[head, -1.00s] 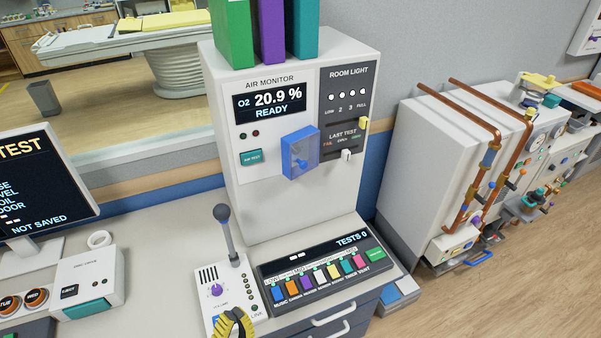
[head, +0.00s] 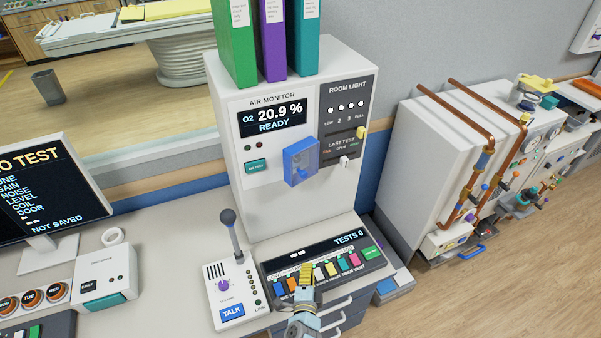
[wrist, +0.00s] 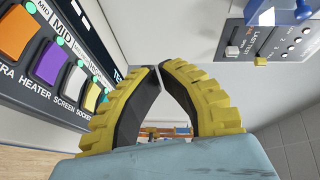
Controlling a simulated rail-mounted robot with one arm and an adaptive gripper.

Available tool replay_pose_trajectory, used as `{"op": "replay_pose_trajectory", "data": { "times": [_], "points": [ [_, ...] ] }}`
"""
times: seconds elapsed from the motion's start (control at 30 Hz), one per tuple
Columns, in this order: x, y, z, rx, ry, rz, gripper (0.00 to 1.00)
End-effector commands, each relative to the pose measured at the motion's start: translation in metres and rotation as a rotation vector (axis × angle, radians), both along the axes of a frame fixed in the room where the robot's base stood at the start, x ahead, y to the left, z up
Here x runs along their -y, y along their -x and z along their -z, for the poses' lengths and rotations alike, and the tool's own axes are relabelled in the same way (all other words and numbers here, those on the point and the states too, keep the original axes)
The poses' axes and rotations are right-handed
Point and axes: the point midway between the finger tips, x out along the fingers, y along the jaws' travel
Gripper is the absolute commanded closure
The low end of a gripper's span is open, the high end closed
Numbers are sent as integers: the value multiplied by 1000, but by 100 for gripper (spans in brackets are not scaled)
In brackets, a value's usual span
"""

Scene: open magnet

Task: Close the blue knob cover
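The blue knob cover (head: 301,160) is a blue box-like piece standing out from the front of the white air monitor (head: 240,190), below its display. A blue knob shows within its frame. I cannot tell clearly how far the cover is swung open. In the wrist view a part of blue (wrist: 290,14) shows at the top right, cut off by the edge. My gripper (head: 306,268), with yellow ribbed fingers, is low in front of the button panel, below and apart from the cover.
The button panel (head: 350,240) with coloured keys lies just beyond my gripper. A talk box (head: 232,290) with an upright microphone (head: 229,222) stands to its left. Binders (head: 272,40) stand on the monitor. A yellow slider (head: 361,132) and a white one (head: 344,162) stick out right of the cover.

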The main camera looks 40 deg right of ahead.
Motion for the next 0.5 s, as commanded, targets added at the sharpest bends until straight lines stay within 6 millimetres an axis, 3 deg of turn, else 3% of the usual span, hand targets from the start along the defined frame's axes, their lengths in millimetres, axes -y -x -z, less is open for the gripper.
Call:
{"op": "replay_pose_trajectory", "data": {
  "times": [0.1,0.27,0.37,0.5],
  "points": [
    [25,-5,6,58,-256,-6,100],
    [40,-14,11,172,-597,-37,100],
    [49,-22,-3,265,-793,-67,100],
    [56,-31,-38,406,-1058,-136,100]
  ]
}}
